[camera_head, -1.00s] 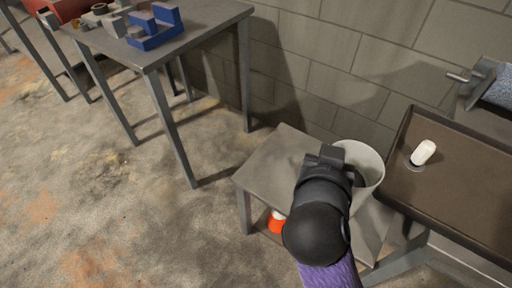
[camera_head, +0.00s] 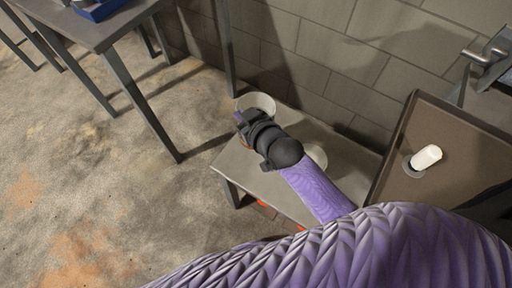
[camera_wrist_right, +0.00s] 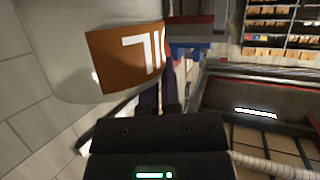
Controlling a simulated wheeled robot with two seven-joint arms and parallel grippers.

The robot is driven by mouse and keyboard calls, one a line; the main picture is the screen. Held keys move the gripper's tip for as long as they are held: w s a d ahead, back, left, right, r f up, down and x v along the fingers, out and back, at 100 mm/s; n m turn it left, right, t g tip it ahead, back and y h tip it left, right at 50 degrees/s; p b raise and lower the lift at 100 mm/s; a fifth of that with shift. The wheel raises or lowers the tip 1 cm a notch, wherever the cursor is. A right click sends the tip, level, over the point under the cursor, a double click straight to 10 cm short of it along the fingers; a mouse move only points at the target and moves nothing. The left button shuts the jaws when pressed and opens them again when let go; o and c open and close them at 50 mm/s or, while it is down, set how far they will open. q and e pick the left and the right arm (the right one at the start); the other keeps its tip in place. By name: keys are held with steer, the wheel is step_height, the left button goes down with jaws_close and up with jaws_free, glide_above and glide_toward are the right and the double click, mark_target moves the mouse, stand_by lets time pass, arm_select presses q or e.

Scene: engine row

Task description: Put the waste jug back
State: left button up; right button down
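The waste jug (camera_head: 260,102) is a pale, round, open-topped vessel at the back left corner of the small grey table in the head view. In the right wrist view the jug (camera_wrist_right: 80,25) is close up at the upper left, with an orange-brown label and white characters. My right gripper (camera_head: 240,122) is against its near side; its dark fingers (camera_wrist_right: 160,98) are close together beside the label and look shut on the jug. The grip point itself is hidden, and I cannot tell whether the jug touches the tabletop. My left gripper is not in view.
The small table (camera_head: 240,165) has a pale round shape (camera_head: 317,154) on it, partly behind my forearm. A brown tray (camera_head: 400,130) with a white bottle (camera_head: 426,157) stands right. A taller table (camera_head: 95,35) is at upper left. A block wall (camera_head: 330,60) stands behind.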

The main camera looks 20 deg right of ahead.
steer(key=f+b, duration=0.1)
steer(key=f, duration=0.1)
steer(key=f+b, duration=0.2)
steer(key=f, duration=0.1)
steer(key=f+b, duration=0.1)
steer(key=f, duration=0.2)
steer(key=shift+w+d, duration=0.1)
steer(key=shift+d, duration=0.25)
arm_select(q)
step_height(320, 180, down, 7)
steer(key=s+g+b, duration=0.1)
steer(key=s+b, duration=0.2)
arm_select(e)
step_height(320, 180, down, 4)
steer(key=shift+r, duration=0.5)
steer(key=c, duration=0.8)
jaws_free()
steer(key=shift+f, duration=0.1)
steer(key=shift+p, duration=0.3)
arm_select(q)
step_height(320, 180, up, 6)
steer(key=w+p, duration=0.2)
steer(key=p, duration=0.4)
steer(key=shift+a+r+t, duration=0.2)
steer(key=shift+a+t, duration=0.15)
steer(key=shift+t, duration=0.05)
arm_select(e)
steer(key=v, duration=1.2)
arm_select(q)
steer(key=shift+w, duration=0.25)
